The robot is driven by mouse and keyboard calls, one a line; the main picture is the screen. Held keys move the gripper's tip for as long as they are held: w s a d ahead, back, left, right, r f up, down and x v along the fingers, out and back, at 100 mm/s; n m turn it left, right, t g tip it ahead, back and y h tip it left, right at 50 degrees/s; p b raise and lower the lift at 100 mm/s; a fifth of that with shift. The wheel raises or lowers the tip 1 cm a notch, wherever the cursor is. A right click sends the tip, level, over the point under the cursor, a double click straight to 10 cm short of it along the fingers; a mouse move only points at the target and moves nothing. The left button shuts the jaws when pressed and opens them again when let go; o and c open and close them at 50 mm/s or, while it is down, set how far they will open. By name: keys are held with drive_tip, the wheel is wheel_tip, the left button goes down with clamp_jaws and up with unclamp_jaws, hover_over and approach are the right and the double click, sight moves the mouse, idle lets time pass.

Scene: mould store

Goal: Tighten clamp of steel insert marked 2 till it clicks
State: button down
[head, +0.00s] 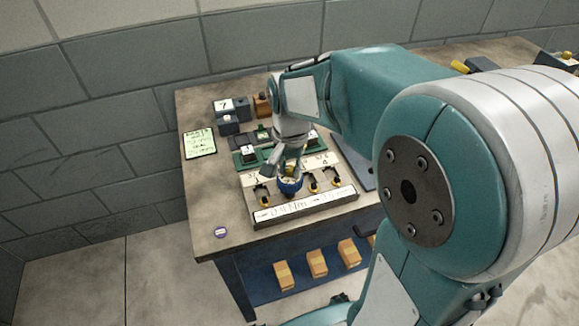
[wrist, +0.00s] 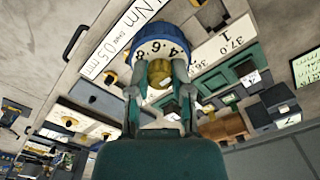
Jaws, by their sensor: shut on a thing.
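My gripper (head: 290,171) points down at the second station from the left on a grey clamp block (head: 343,196). In the wrist view its two fingers (wrist: 158,82) are shut on a brass-coloured knob (wrist: 160,77). A blue collar (wrist: 163,46) with a white numbered scale surrounds the knob; it also shows in the head view (head: 290,187). Other clamps with black and yellow parts stand on either side, one at left (head: 262,194) and one to the right (head: 312,182). My gripper hides the steel insert and any mark 2 at this station.
A white strip (head: 300,206) reading Nm runs along the block's front. A green note (head: 199,143), dark blocks (head: 228,124) and a purple-and-white disc (head: 220,232) lie on the bench. Wooden blocks (head: 317,263) sit on the shelf below. The bench's front left is mostly clear.

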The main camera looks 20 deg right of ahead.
drive_tip(key=shift+r, duration=2.5)
